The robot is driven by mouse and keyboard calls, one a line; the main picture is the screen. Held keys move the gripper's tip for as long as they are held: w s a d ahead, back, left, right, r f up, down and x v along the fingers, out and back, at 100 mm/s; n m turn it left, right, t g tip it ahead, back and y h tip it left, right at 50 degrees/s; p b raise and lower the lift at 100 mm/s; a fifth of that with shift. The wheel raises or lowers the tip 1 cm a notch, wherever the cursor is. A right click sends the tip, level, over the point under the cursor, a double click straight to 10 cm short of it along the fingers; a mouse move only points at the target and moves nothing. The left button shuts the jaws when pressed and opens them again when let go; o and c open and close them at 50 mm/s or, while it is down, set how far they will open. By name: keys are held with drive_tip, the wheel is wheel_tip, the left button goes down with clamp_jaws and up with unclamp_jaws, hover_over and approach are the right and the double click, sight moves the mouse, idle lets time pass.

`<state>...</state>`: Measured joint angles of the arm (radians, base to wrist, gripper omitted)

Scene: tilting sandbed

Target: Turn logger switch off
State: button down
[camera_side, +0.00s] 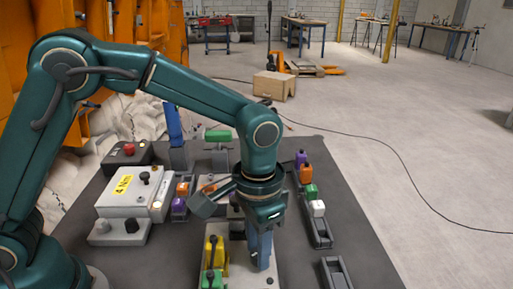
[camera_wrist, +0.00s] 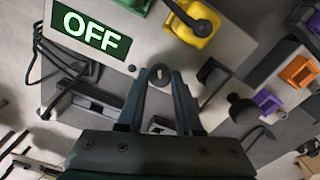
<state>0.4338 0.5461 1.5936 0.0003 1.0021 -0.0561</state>
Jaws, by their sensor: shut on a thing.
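My gripper (camera_side: 261,262) reaches down onto a light grey panel box (camera_side: 238,276) in the side view. In the wrist view my gripper (camera_wrist: 160,75) has its two fingers shut on a small dark round-topped switch (camera_wrist: 160,73), which I take to be the logger switch. A green sign with white letters reading OFF (camera_wrist: 92,31) is on the panel, up and left of the fingertips. In the side view the switch is hidden by the fingers, and the sign cannot be read.
A yellow block with a black lever (camera_wrist: 193,22) stands beyond the fingertips; it also shows in the side view (camera_side: 216,258). A row of coloured blocks (camera_side: 310,192) lies right of the arm. A grey box with a yellow label (camera_side: 124,197) stands left.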

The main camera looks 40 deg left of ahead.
drive_tip(key=c, duration=0.6)
unclamp_jaws()
drive_tip(key=shift+r, duration=0.1)
drive_tip(key=shift+r, duration=2.5)
